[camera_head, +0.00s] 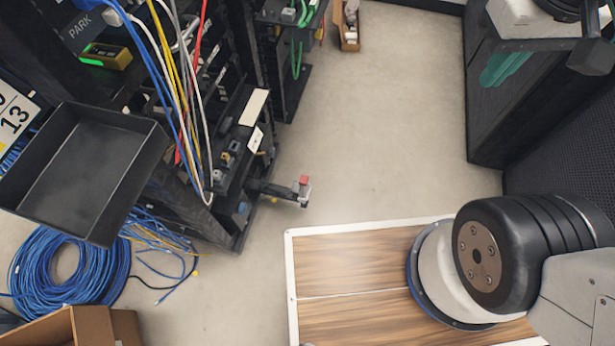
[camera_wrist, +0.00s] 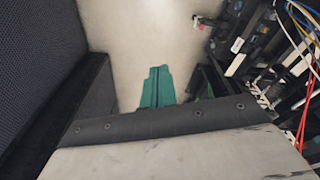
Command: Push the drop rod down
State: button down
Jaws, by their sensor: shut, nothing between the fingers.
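A small fitting with a red top and a grey body (camera_head: 303,188) sits at the end of a short dark bar at the rack's lower corner. It looks like the drop rod, but its rod and lower end are too small to make out. It also shows at the top of the wrist view (camera_wrist: 197,22). My gripper (camera_head: 489,79) has teal fingers and is at the upper right, well apart from the fitting. In the wrist view, the fingers (camera_wrist: 158,72) lie together with a seam between them and hold nothing.
A black tray (camera_head: 80,175) juts from the cable-hung rack at left. A blue cable coil (camera_head: 65,272) and a cardboard box (camera_head: 85,328) are on the floor at lower left. A dark cabinet (camera_head: 500,130) stands at right. The middle floor is clear.

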jog(key=w+d+f+n+t, duration=0.1)
jog(key=w+f, duration=0.3)
jog(key=w, duration=0.4)
jog(key=w+d+f+n+h, duration=0.1)
jog(key=w+f+n, duration=0.15)
jog(key=w, duration=0.45)
jog(key=w+f+n+t, duration=0.1)
jog(key=w+f, duration=0.3)
jog(key=w, duration=0.4)
jog(key=w+a+f+n+t+y, duration=0.1)
jog(key=w+a+f+n, duration=0.1)
jog(key=w+f, duration=0.55)
jog(key=w+a+f+n, duration=0.2)
jog(key=w+f, duration=0.2)
jog(key=f, duration=0.7)
jog(key=s+a+f+n+y, duration=0.1)
jog(key=a+f+n+y, duration=0.15)
jog(key=f, duration=0.65)
jog(key=s+a+f+n+y, duration=0.15)
jog(key=a+f, duration=0.25)
jog(key=f, duration=0.6)
jog(key=s+a+f+y, duration=0.2)
jog(key=s+a+f, duration=0.1)
jog(key=s+f, duration=0.2)
jog(key=s+a+f+n+g+y, duration=0.1)
jog(key=s+a+f, duration=0.3)
jog(key=f, duration=0.6)
jog(key=shift+s+g+y, duration=0.3)
jog(key=shift+s+y, duration=0.35)
jog(key=shift+y, duration=0.25)
